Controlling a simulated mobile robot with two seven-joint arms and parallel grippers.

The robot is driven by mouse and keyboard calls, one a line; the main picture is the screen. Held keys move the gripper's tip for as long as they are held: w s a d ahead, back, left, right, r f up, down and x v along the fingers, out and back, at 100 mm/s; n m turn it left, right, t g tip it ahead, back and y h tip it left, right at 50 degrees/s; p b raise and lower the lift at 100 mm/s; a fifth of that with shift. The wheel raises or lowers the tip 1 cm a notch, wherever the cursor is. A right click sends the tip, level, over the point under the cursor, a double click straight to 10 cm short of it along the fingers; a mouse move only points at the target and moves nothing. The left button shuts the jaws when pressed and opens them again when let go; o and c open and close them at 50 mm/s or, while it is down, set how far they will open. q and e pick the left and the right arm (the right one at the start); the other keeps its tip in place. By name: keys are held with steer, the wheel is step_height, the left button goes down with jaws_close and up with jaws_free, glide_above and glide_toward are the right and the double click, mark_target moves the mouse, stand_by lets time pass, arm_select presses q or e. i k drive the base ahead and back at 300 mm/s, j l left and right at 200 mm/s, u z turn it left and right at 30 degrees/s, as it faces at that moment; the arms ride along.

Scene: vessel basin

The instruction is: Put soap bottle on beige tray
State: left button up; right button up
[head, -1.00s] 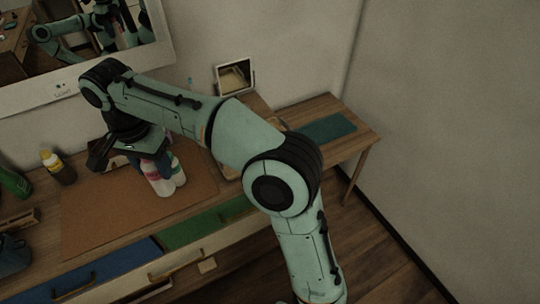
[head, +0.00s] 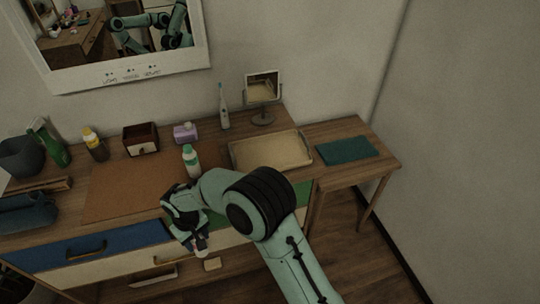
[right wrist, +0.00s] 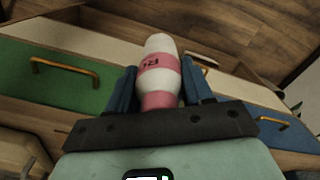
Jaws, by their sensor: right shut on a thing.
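My right gripper (head: 198,240) is shut on a white bottle with a pink label band (right wrist: 160,72). In the right wrist view the bottle lies between the two blue fingers, its white end pointing away. In the head view only a small pale part of the bottle (head: 201,252) shows below the gripper, in front of the desk's drawers; the wrist hides the rest. The beige tray (head: 270,150) lies on the desk to the upper right of the gripper, empty. My left gripper is not in view.
A white bottle with a green cap (head: 191,160) stands on the brown mat (head: 125,180), near my arm. A lavender dispenser (head: 185,132), toothbrush (head: 223,108) and small mirror (head: 262,88) stand behind. A teal cloth (head: 346,150) lies right of the tray.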

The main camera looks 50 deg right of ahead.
mark_target(286, 151)
steer(key=k+l, duration=0.1)
steer(key=l, duration=0.25)
steer(key=k+l, duration=0.1)
steer(key=l, duration=0.3)
steer(key=k+l, duration=0.1)
steer(key=l, duration=0.25)
steer(key=k+l, duration=0.1)
steer(key=l, duration=0.3)
